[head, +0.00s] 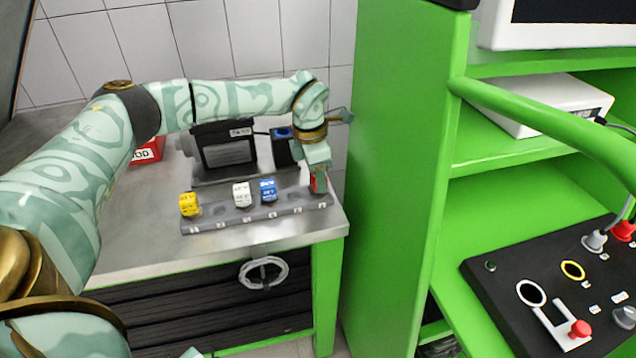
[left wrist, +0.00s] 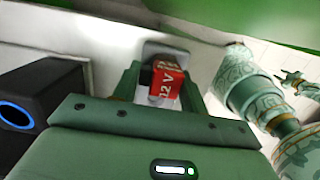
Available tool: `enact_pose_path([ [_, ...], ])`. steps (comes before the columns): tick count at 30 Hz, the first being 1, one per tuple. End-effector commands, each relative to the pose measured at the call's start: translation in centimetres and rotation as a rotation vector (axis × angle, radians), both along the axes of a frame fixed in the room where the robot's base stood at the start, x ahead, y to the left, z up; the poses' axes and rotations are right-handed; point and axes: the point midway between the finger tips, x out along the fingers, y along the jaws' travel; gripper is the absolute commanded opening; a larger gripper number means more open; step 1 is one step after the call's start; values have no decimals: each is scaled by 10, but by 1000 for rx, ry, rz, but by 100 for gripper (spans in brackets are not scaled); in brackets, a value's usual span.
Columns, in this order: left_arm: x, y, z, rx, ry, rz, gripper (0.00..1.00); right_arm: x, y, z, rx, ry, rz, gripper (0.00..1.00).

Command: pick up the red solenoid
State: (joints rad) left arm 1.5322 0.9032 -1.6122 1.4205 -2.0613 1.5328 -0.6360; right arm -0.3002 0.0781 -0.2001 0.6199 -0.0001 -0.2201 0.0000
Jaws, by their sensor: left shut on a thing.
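The red solenoid (left wrist: 167,84), marked 12V, sits between the fingers of my left gripper (left wrist: 165,85) in the left wrist view. In the head view the red solenoid (head: 318,182) shows below my left gripper (head: 318,168), at the right end of the grey numbered rack (head: 256,213). My left gripper is shut on it. I cannot tell whether the solenoid still touches the rack. A yellow solenoid (head: 189,204), a white one (head: 242,194) and a blue one (head: 268,190) stand in the rack to the left.
A dark pump device (head: 225,150) stands behind the rack on the metal table (head: 150,240). A black block with a blue ring (head: 284,148) is beside it. A red box (head: 149,151) is at the back left. A green frame (head: 400,150) rises right of the table.

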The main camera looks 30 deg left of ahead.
Motion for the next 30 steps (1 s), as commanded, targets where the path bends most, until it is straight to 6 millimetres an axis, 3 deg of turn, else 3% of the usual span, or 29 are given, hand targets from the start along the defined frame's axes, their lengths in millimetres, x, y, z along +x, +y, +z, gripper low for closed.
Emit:
enact_pose_path([
  [8,0,0,5,0,-1,0,27,1,0,1,-1,-1,0,36],
  [14,0,0,31,0,-5,1,27,3,-1,9,-1,-7,0,36],
  [30,0,0,165,0,-5,0,27,12,-2,42,-3,-29,1,36],
])
